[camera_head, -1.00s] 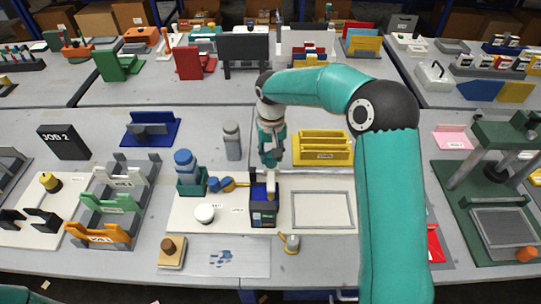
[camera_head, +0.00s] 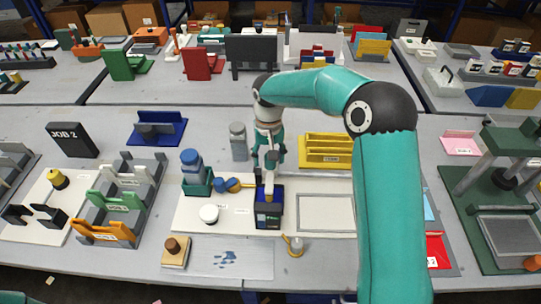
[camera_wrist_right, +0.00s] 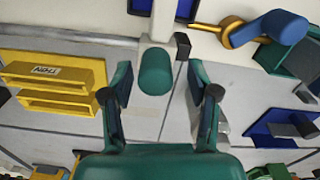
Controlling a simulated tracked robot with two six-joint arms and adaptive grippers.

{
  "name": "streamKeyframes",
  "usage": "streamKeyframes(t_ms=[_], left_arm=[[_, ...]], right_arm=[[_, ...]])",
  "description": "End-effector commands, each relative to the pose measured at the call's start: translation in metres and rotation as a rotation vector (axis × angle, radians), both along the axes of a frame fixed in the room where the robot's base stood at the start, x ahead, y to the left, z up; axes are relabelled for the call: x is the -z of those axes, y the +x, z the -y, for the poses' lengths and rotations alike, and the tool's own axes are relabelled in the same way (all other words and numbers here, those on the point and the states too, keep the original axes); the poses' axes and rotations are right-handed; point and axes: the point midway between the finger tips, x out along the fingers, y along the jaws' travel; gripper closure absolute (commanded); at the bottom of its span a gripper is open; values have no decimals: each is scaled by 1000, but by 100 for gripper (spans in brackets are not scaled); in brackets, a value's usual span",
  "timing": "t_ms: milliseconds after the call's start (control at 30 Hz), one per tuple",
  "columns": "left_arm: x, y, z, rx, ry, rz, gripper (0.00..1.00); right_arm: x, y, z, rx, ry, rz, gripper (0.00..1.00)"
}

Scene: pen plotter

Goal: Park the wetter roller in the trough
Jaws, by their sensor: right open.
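The blue trough (camera_head: 268,216) with a pale label stands on the white board in the head view; its rim shows at the top of the right wrist view (camera_wrist_right: 140,6). The wetter roller's pale stem (camera_head: 268,181) rises from it, and the roller part is hidden. In the right wrist view its green grip (camera_wrist_right: 155,72) lies between the spread fingers, with clear gaps on both sides. My right gripper (camera_head: 269,160) is open around the grip; it also shows in the right wrist view (camera_wrist_right: 160,93). My left gripper is out of view.
A blue-handled yellow ring tool (camera_head: 232,185) and a teal holder with a blue bottle (camera_head: 192,170) stand left of the trough. A grey bottle (camera_head: 239,142) and a yellow tray (camera_head: 326,150) flank my right gripper. An empty frame (camera_head: 325,212) lies to the right.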

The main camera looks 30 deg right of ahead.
Motion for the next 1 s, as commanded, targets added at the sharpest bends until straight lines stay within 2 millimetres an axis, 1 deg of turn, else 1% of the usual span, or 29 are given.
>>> streamKeyframes(t_ms=[133, 267, 367, 600, 700, 833, 1000], left_arm=[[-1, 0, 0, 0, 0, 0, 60], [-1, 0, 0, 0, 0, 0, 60], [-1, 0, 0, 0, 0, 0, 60], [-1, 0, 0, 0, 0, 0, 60], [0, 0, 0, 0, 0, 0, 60], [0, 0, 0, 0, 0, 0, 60], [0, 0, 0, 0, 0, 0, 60]], right_arm=[[-4, 1, 1, 0, -1, 3, 40], [-18, 1, 1, 1, -1, 5, 40], [-35, 1, 1, 1, -1, 5, 40], [-84, 1, 1, 2, 0, 5, 40], [-100, 0, 1, 1, 1, 4, 40], [-113, 0, 1, 2, 1, 1, 40], [-119, -1, 1, 1, 1, -1, 40]])
